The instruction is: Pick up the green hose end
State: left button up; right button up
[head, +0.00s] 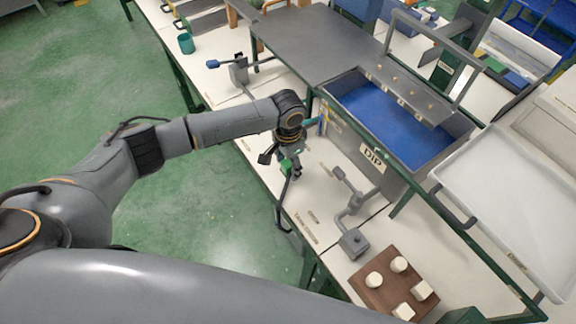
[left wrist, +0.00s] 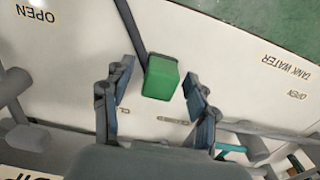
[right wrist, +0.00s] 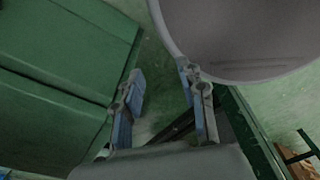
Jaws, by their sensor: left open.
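The green hose end (left wrist: 161,77) is a small green block on a dark grey hose (left wrist: 132,30). In the left wrist view it sits between the two fingers of my left gripper (left wrist: 157,80), with a visible gap on each side. My left gripper is open and does not grip it. In the head view the green hose end (head: 288,164) shows just under my left gripper (head: 279,155), partly covered by it. The hose hangs down by the table's front edge. My right gripper (right wrist: 163,82) has its fingers apart, with nothing between them.
The dip tank (head: 390,120) with blue inside stands behind my left gripper. A grey valve fitting (head: 354,242) and a brown board (head: 385,279) with several pale knobs stand to the right. A white tray (head: 500,195) is at the far right. A large grey round vessel (right wrist: 240,40) is near my right gripper.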

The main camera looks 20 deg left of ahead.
pick_arm(q)
jog(key=c, duration=1.1)
jog(key=shift+c, duration=0.2)
jog(key=shift+r, duration=0.15)
